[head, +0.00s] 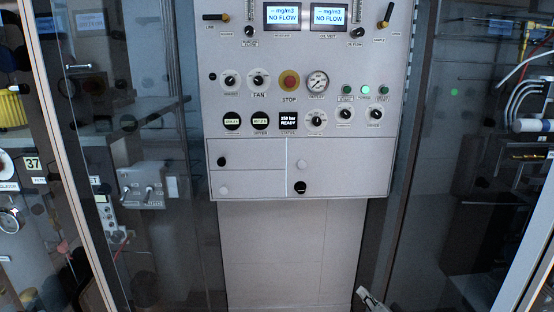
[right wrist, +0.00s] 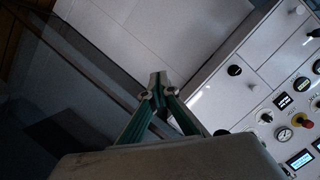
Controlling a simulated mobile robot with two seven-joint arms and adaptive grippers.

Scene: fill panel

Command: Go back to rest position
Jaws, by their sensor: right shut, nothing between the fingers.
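My right gripper (right wrist: 158,82) shows in the right wrist view, its two green-edged fingers meeting at the tips with nothing between them. In the head view only a small part of it (head: 368,298) shows at the bottom edge, right of centre. It is low in front of the panel and apart from it. The grey fill panel (head: 300,150) stands upright in the middle of the head view, and tilted at the right of the right wrist view (right wrist: 222,98). My left gripper is not in view.
The panel carries a red stop button (head: 289,82), a round gauge (head: 317,82), several knobs and two screens reading NO FLOW. Glass doors with metal frames stand on both sides, with equipment behind them. A plain pale surface (head: 290,250) lies below the panel.

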